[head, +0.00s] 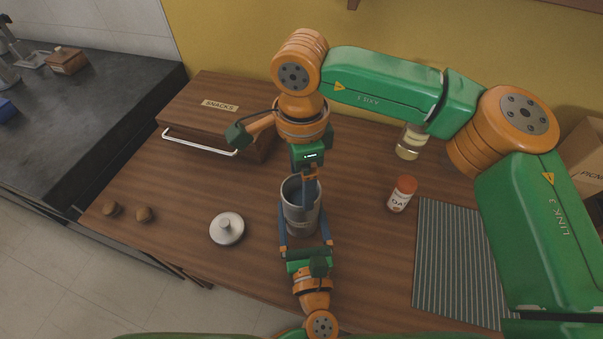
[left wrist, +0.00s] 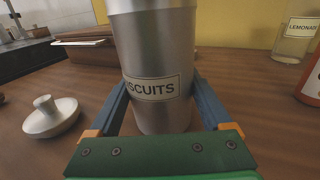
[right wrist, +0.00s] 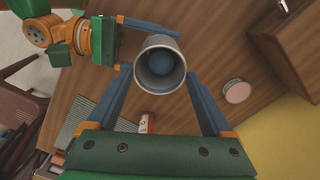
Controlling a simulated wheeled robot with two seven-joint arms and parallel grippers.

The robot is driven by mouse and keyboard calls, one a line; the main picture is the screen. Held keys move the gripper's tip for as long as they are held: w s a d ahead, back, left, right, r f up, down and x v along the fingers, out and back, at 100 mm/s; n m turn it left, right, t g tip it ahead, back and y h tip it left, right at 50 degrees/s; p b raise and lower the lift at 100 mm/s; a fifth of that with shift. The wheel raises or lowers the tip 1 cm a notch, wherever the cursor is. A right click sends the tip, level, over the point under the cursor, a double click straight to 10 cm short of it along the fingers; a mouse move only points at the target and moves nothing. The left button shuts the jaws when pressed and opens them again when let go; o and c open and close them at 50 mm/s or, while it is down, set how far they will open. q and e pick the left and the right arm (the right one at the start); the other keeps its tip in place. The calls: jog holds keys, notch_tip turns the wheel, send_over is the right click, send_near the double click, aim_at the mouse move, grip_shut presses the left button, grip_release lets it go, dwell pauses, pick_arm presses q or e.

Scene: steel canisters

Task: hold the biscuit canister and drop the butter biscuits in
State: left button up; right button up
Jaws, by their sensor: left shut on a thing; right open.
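The steel biscuit canister (head: 301,216) stands upright on the wooden table, mouth open. In the left wrist view its label (left wrist: 155,88) reads "SCUITS", partly cut off. My left gripper (head: 306,243) is shut on its body from the front. My right gripper (head: 307,195) points down at the mouth, fingers apart and nothing between them. In the right wrist view a round blue-grey shape (right wrist: 161,64) shows inside the canister; I cannot tell if it is the bottom or a thing. No piece is clearly recognisable as a butter biscuit.
The knobbed steel lid (head: 227,228) lies left of the canister. Two small brown round pieces (head: 128,211) are at the left table edge. The snacks box (head: 213,115) is behind left. A dates jar (head: 402,194), lemonade bottle (head: 410,142) and striped mat (head: 460,262) are to the right.

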notch_tip(320, 180, up, 12)
dwell(0.3)
pick_arm(q)
jog(key=o, duration=1.2)
jog(key=shift+o, duration=0.2)
